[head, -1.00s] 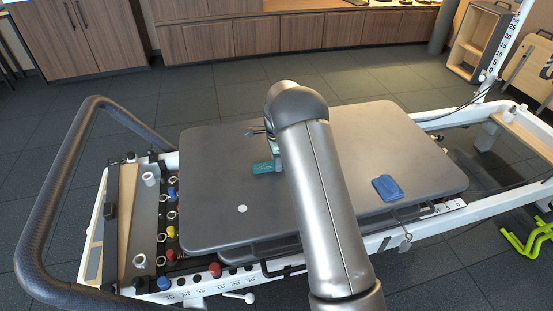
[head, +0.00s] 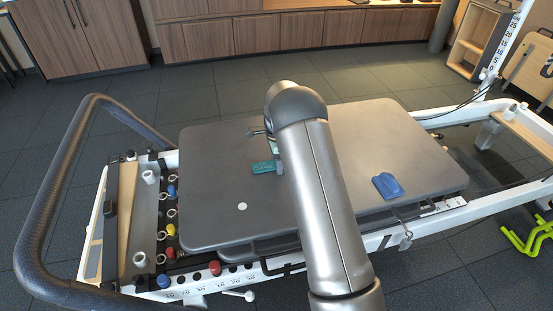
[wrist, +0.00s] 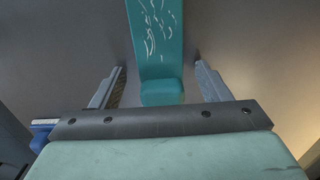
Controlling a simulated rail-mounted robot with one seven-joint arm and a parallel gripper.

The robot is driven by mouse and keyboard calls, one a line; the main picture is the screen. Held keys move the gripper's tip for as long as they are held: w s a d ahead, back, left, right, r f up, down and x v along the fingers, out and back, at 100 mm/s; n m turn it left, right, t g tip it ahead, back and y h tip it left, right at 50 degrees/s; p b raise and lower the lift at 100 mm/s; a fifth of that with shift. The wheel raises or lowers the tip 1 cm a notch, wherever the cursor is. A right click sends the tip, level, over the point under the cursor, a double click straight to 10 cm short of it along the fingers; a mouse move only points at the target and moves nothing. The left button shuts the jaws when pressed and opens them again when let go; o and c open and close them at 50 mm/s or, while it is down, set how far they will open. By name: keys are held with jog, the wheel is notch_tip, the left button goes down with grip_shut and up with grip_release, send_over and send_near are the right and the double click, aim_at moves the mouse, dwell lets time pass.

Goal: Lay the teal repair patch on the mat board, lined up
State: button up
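The teal repair patch (head: 264,168) lies on the dark grey mat board (head: 215,175), left of my arm in the head view. Part of it is hidden behind my arm and gripper. In the wrist view the patch (wrist: 157,40) is a teal strip with white scribble-like marks and a raised-looking teal block at its near end. My gripper (wrist: 160,84) is open, its two fingers on either side of that near end, with a gap on both sides. I cannot tell exactly how the patch's edges line up with the board.
A small white disc (head: 242,206) lies on the board left of my arm. A blue object (head: 388,186) lies near its right front edge. Coloured knobs and pegs (head: 171,228) line the left end of the frame. A curved dark rail (head: 45,200) stands at far left.

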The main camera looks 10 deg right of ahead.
notch_tip(320, 180, up, 17)
jog(key=p, duration=0.3)
jog(key=s+r+n+p, duration=0.3)
jog(key=s+r+p, duration=0.35)
jog(key=r, duration=0.45)
jog(key=s+a+r+n+p, duration=0.1)
jog(key=s+r+n+p, duration=0.3)
jog(key=s, duration=0.7)
jog(key=s+a+r+n+p, duration=0.1)
jog(key=s+r+n+p, duration=0.3)
jog(key=s, duration=0.8)
jog(key=s+a+r+n+p, duration=0.1)
jog(key=s+r+n+p, duration=0.3)
jog(key=s+n, duration=0.3)
jog(key=s, duration=0.4)
jog(key=shift+s+a+r+p, duration=0.3)
jog(key=shift+s+a+r, duration=0.05)
jog(key=shift+r, duration=0.05)
